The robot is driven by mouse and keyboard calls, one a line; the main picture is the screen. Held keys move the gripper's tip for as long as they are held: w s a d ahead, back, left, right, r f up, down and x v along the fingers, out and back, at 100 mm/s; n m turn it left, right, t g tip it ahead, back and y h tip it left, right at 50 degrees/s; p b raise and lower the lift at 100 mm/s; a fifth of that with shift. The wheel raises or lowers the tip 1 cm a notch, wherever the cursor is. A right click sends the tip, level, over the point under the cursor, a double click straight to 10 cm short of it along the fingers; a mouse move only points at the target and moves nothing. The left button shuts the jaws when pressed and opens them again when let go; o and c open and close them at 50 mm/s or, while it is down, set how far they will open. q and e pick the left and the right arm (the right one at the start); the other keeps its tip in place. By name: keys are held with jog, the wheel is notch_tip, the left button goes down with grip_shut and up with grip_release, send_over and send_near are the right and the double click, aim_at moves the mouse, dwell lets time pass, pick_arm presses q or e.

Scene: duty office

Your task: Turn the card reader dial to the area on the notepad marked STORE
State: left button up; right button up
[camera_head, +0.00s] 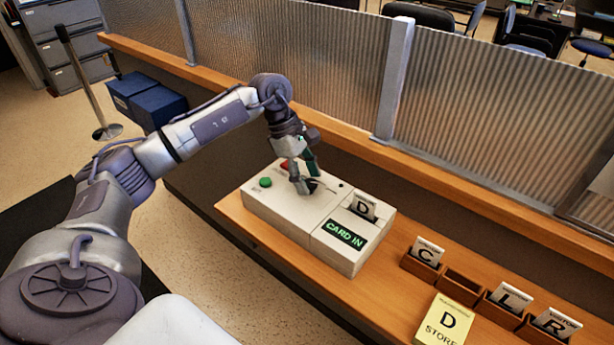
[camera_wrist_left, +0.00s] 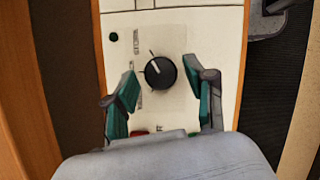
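The card reader (camera_head: 290,228) is a pale box on the wooden counter. A card marked D (camera_head: 363,207) stands in its slot and its display (camera_head: 345,234) reads CARD IN. The yellow notepad (camera_head: 447,321) reads D and STORE. My right gripper is not in view.
A green button (camera_head: 265,182) and a partly hidden red button (camera_head: 286,164) are on the reader. Wooden card holders (camera_head: 461,287) to the right hold cards C, L and R; one is empty. A ribbed glass partition (camera_head: 290,60) runs behind the counter.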

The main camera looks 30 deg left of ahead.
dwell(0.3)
pick_arm(q)
jog(key=v, duration=1.2)
jog(key=shift+d, duration=0.1)
